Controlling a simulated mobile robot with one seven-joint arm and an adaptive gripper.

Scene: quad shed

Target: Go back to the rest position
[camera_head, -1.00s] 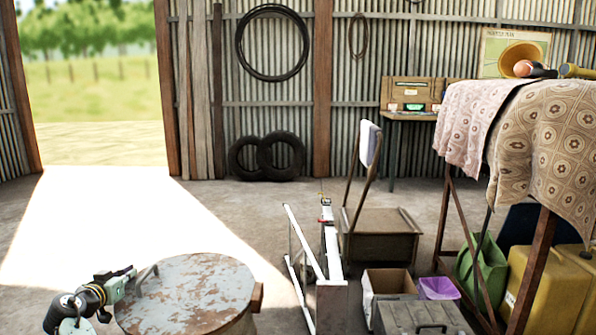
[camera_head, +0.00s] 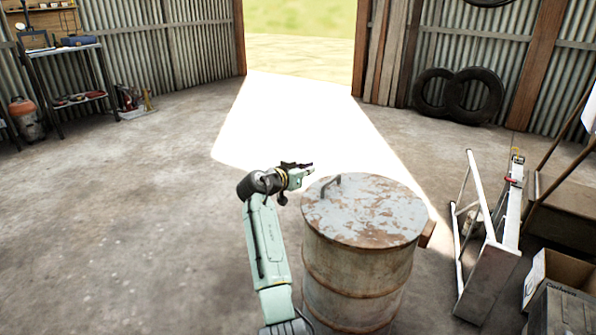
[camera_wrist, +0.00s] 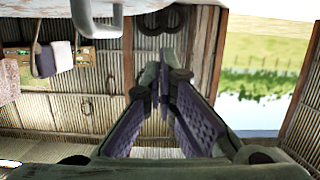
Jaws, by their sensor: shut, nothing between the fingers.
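My gripper (camera_head: 303,172) is beside the rusty drum (camera_head: 357,275), to the left of its lid (camera_head: 366,210) and near lid height. The curved lid handle (camera_head: 331,184) is just to its right in the picture. In the wrist view, which is upside down, my gripper's dark fingers (camera_wrist: 164,88) come together with nothing between them. The handle (camera_wrist: 97,22) shows at the top left there, apart from the fingers.
A white-railed metal frame (camera_head: 487,235) and a cardboard box (camera_head: 560,275) stand right of the drum. Tyres (camera_head: 458,95) lean on the back wall. A shelf table (camera_head: 70,75) stands far left. The floor left of my arm is clear.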

